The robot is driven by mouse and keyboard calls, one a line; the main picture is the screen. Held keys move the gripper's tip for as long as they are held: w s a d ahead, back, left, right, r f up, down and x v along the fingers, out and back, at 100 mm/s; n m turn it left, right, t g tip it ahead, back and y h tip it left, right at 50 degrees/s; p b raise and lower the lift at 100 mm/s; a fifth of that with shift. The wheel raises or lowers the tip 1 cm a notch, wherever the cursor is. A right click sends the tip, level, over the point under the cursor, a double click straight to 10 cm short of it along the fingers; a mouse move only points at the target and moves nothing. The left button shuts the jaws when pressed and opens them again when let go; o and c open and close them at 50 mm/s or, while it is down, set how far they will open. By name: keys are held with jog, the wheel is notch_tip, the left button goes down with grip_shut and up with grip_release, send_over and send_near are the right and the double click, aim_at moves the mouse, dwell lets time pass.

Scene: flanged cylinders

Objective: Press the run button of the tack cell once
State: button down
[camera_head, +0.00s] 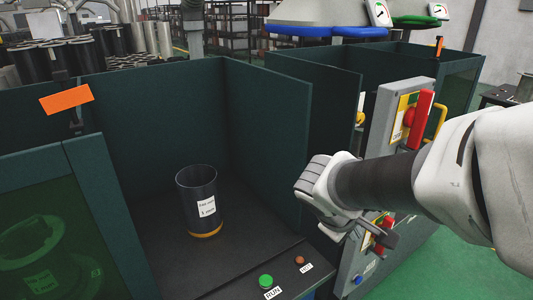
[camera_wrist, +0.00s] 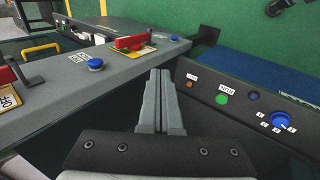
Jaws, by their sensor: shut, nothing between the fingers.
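A green button (camera_head: 266,281) labelled RUN sits on the front ledge of a dark green booth in the head view. A small orange-red button (camera_head: 300,260) is to its right. A dark flanged cylinder (camera_head: 198,190) with a white label stands inside this booth. I see no sign naming the tack cell. My gripper (camera_head: 388,237) is right of the RUN button, beside a grey control box, apart from the button. In the wrist view my gripper (camera_wrist: 160,75) is shut and empty. A panel there has a green button (camera_wrist: 222,99) and an orange button (camera_wrist: 190,84).
The grey control box (camera_head: 382,115) with red handles stands right of the booth. An orange tag (camera_head: 67,99) is at left. Green floor lies lower right.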

jog(key=w+a+f+n+t, duration=0.1)
jog(key=w+a+f+n, duration=0.2)
jog(key=w+f+n, duration=0.15)
jog(key=n+t+y+b, duration=0.1)
jog(key=n+t+y, duration=0.15)
jog(key=n, duration=0.85)
send_over(264, 283)
notch_tip(264, 283, down, 16)
jog(key=shift+w+a+f+t+h, duration=0.1)
jog(key=shift+f+t+h, duration=0.05)
jog(key=shift+t+h, duration=0.1)
notch_tip(264, 283, down, 7)
jog(key=b, duration=0.5)
jog(key=shift+f, duration=0.1)
jog(key=shift+f+b, duration=0.75)
jog(key=shift+b, duration=0.4)
jog(key=shift+f, duration=0.15)
jog(key=shift+f+b, duration=0.3)
jog(key=shift+b, duration=0.45)
